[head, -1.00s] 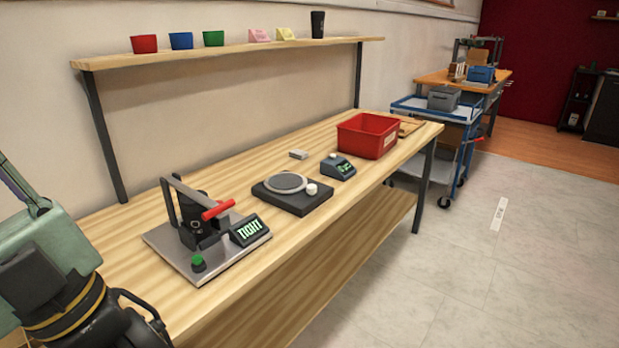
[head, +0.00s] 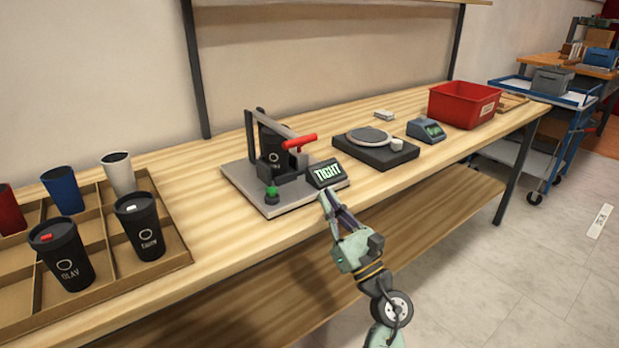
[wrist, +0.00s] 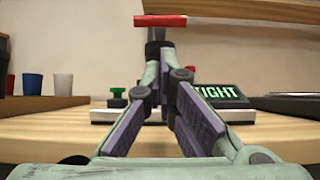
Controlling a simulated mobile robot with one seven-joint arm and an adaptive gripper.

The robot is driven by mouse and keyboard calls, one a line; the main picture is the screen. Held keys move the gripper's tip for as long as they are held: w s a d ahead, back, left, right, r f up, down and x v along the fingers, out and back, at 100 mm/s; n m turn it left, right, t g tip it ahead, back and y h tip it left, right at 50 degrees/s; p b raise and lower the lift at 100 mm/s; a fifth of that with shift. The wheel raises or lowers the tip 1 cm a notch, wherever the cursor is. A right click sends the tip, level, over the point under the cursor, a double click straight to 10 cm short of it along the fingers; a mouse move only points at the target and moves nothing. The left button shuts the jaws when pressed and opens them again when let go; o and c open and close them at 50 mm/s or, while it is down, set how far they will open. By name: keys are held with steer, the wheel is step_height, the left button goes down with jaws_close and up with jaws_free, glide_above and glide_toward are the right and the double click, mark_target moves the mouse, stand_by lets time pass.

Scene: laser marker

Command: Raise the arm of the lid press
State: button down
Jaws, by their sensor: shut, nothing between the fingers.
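The lid press (head: 240,185) stands on the wooden bench, a grey base plate with a black upright. Its arm (head: 275,125) is a grey bar ending in a red handle (head: 300,141), lowered over a dark cup (head: 273,142) in the press. A small display (head: 326,173) on the plate reads TIGHT, and a green knob (head: 271,191) sits at its front. My gripper (head: 326,196) is shut and empty, just in front of the display at the bench's front edge. In the wrist view the red handle (wrist: 160,20) shows above and beyond my fingertips (wrist: 164,75), apart from them.
A divided tray (head: 180,225) with several cups stands on the left. A round-plated device (head: 375,155), a small blue unit (head: 430,130) and a red bin (head: 464,104) stand to the right. A shelf runs above the bench. The space before the bench's front edge looks free.

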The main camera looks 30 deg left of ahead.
steer(key=shift+p+x, duration=1.5)
steer(key=shift+x, duration=3.5)
steer(key=shift+r, duration=0.15)
